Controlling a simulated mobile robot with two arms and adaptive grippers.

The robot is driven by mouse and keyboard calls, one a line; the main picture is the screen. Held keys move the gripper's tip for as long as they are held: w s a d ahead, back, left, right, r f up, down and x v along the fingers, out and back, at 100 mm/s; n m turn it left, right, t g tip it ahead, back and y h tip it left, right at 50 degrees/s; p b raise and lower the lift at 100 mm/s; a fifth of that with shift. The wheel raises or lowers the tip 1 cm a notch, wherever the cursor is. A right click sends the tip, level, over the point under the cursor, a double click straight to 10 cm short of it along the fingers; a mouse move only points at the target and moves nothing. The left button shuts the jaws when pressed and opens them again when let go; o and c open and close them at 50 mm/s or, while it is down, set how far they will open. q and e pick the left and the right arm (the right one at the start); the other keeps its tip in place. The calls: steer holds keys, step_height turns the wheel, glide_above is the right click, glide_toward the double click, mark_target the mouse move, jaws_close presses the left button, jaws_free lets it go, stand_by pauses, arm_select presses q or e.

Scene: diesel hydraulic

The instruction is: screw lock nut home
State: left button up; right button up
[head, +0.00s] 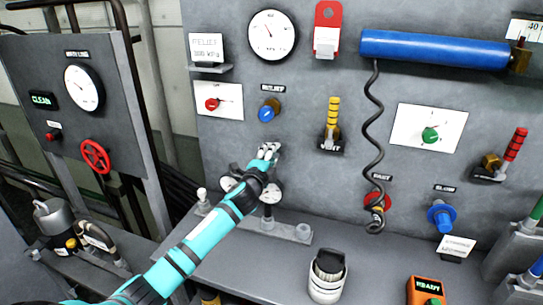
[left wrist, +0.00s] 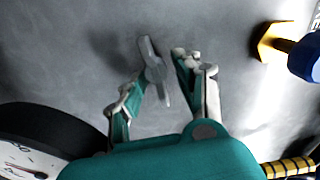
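The brass hex lock nut (left wrist: 270,42) sits behind the blue knob (left wrist: 305,55) at the upper right of the left wrist view. In the head view, the blue knob (head: 266,112) with a brass rim stands under the RELIEF label. My left gripper (head: 268,150) is below that knob, close to the panel and apart from it. In the left wrist view its fingers (left wrist: 170,72) are parted. A grey bar-shaped handle (left wrist: 147,52) shows between them; I cannot tell whether a finger touches it. My right gripper is in neither view.
Two small gauges (head: 228,183) are beside my left wrist. A yellow-handled lever (head: 332,115) is right of the blue knob. A coiled black hose (head: 371,140) hangs from a blue cylinder (head: 435,50). A white container (head: 326,285) and an orange READY box (head: 426,291) stand in front.

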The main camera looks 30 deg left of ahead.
arm_select(q)
steer(key=shift+f, duration=0.1)
steer(key=n+b, duration=0.1)
steer(key=n, duration=0.5)
steer(key=shift+b, duration=0.3)
steer(key=n, duration=0.2)
steer(key=n+b, duration=0.1)
steer(key=n, duration=0.2)
steer(key=n+b, duration=0.1)
steer(key=n, duration=0.2)
steer(key=shift+s+a+r, duration=0.2)
steer(key=shift+a+r, duration=0.05)
steer(key=shift+a, duration=0.1)
steer(key=b+v, duration=0.4)
steer(key=v, duration=1.3)
steer(key=s+d+f+g+h, duration=0.1)
steer(key=s+d+f+g, duration=0.1)
steer(key=f, duration=0.4)
steer(key=s+d+f+g+h, duration=0.1)
steer(key=s+d+f+g, duration=0.1)
steer(key=s+d+f, duration=0.2)
steer(key=s+d+f+m+g+h, duration=0.1)
steer(key=s+d+f+g, duration=0.2)
steer(key=f, duration=0.5)
steer(key=shift+s+d+f+p, duration=0.2)
steer(key=shift+d+f+p, duration=0.05)
steer(key=shift+f+p, duration=0.15)
